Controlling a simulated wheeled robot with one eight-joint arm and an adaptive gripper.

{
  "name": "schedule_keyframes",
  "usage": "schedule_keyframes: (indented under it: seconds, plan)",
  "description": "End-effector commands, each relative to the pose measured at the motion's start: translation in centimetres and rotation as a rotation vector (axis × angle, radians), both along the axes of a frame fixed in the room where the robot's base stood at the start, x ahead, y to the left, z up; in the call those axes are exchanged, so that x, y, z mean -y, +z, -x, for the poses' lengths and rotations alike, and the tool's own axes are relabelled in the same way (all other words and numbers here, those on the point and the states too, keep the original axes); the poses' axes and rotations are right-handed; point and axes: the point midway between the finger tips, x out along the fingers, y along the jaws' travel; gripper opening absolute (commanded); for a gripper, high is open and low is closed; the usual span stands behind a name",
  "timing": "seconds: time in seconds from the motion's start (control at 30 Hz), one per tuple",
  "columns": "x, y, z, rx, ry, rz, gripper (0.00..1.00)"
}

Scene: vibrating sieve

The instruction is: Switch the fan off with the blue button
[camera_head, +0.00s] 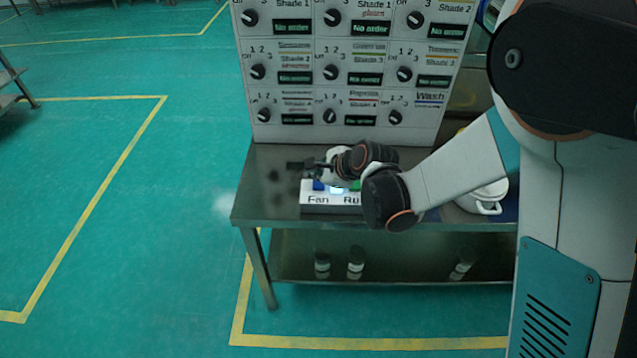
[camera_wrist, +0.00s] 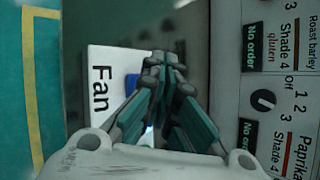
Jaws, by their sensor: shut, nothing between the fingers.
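The white control box (camera_head: 318,198) labelled "Fan" and "Ru…" sits on the metal table under the dial panel. Its blue button (camera_head: 319,185) shows at the box's left end, above the word "Fan". In the wrist view the blue button (camera_wrist: 131,84) is partly hidden behind my fingers, beside the "Fan" label. I cannot tell whether the fingers touch the button. A lit whitish spot and a green button beside it are partly covered by my arm.
The dial panel (camera_head: 350,75) stands upright behind the box, close to my gripper. A white pot (camera_head: 484,197) is at the table's right, beside my arm. Several small jars stand on the lower shelf (camera_head: 400,268). The table's left end is clear.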

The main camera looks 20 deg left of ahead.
Motion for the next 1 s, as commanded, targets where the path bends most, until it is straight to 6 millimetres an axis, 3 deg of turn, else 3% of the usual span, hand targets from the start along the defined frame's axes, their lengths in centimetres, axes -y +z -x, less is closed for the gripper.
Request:
schedule_keyframes:
  seconds: [1.0]
  plan:
    - [0.01,-0.82,0.02,0.0,0.0,0.0,0.0]
